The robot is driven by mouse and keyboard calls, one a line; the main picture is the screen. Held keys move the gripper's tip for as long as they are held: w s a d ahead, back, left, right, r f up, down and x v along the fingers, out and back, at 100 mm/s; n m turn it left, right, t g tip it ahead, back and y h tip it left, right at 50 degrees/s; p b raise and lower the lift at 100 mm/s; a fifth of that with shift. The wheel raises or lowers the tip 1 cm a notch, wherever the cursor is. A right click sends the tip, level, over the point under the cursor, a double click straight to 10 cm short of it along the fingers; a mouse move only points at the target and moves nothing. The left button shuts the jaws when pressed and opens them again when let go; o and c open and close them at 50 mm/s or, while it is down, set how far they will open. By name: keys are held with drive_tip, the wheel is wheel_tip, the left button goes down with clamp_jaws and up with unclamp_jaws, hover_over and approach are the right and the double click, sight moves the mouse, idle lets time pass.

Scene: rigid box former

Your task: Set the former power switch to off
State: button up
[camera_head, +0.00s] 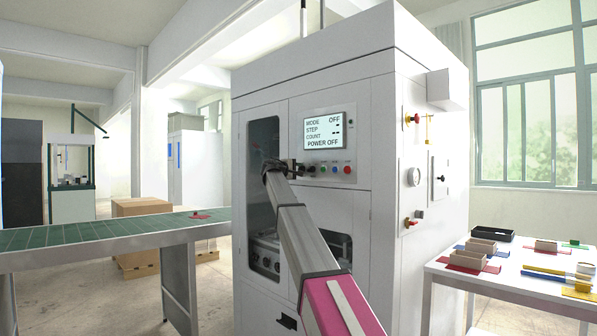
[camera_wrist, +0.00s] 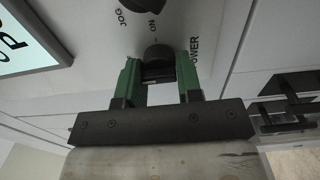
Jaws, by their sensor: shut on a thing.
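The former (camera_head: 385,110) is a tall white cabinet with a control panel on its front. Its screen (camera_head: 324,131) reads MODE OFF and POWER OFF, with dashes for STEP and COUNT. In the wrist view the power switch (camera_wrist: 158,52) is a black knob beside the printed words POWER and ON. My gripper (camera_wrist: 158,68) is shut on this knob, one green finger on each side. In the head view my gripper (camera_head: 290,166) is small and dark at the panel's left, and I cannot make out the knob there. The knob's pointer is hidden.
Green, blue and red buttons (camera_head: 334,170) sit right of my gripper. A second black knob (camera_wrist: 145,5) is close by. A conveyor (camera_head: 110,233) stands left, and a white table (camera_head: 500,283) with small boxes and coloured trays stands right. Valves project from the cabinet's side.

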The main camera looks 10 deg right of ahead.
drive_tip(key=o, duration=0.9)
drive_tip(key=shift+s+a, duration=0.1)
drive_tip(key=shift+a, duration=0.05)
drive_tip(key=v, duration=1)
drive_tip(key=shift+s+a, duration=0.15)
drive_tip(key=shift+a, duration=0.05)
